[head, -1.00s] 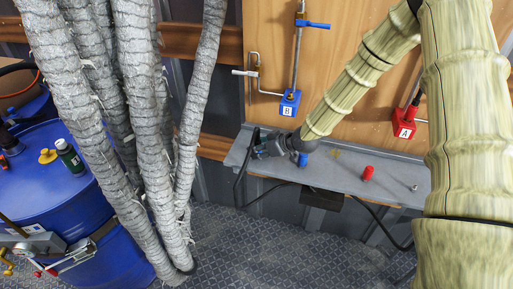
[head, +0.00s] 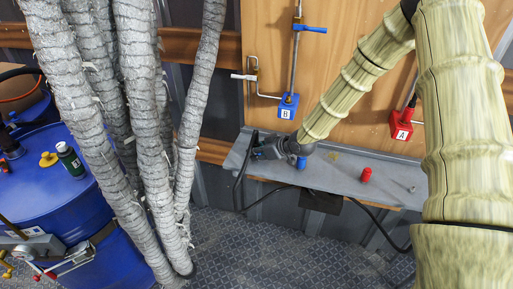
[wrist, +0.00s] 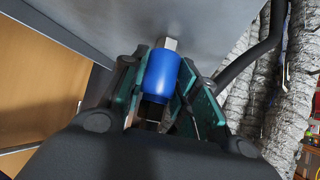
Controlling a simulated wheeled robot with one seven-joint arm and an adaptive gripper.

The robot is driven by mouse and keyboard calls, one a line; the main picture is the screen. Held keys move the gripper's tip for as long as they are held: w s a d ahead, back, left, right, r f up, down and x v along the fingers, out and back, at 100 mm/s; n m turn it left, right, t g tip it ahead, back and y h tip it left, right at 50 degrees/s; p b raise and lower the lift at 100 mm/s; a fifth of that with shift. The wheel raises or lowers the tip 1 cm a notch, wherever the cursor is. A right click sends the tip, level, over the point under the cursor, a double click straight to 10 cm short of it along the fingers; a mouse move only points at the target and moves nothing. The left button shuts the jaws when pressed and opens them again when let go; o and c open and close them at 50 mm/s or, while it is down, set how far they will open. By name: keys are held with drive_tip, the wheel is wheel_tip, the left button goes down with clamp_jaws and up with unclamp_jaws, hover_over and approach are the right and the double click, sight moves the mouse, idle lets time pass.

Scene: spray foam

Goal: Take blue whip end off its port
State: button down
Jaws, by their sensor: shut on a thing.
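My gripper (head: 268,150) is low at the left end of the grey shelf, against the wooden panel. In the wrist view its green-lined fingers (wrist: 158,98) are shut on the blue whip end (wrist: 162,73), a smooth blue cylinder with a squared metal piece beyond it.
The grey shelf (head: 338,172) carries a red fitting (head: 366,174). Black hoses hang below it. Above are a blue B block (head: 288,106) and a red A block (head: 402,131) with pipes. Thick grey wrapped hoses (head: 150,130) and a blue drum (head: 50,185) stand left.

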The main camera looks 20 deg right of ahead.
drive_tip(key=shift+w+r, duration=0.15)
idle(0.6)
drive_tip(key=shift+r, duration=0.15)
drive_tip(key=shift+r+p, duration=2.2)
drive_tip(key=shift+r, duration=0.85)
